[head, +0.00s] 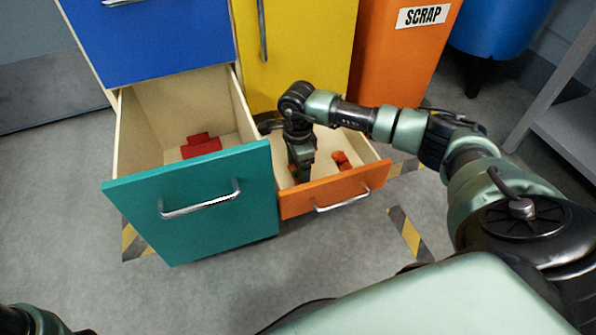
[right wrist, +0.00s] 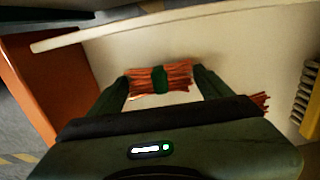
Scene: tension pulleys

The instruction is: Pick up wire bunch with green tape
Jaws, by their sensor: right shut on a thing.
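The wire bunch with green tape (right wrist: 160,80) shows in the right wrist view as copper-red strands with a green band around the middle. My right gripper (right wrist: 160,88) is shut on it, with one finger at each side of the bunch. In the head view my right gripper (head: 301,172) points down into the open orange drawer (head: 335,190). The bunch is mostly hidden by the gripper there. My left gripper is out of view; only a bit of my left arm shows at the bottom left corner.
Another red bunch (head: 341,160) lies in the orange drawer, right of my gripper. The open teal drawer (head: 190,205) at left holds a red object (head: 201,147). The yellow cabinet (head: 290,50) and orange SCRAP bin (head: 405,60) stand behind.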

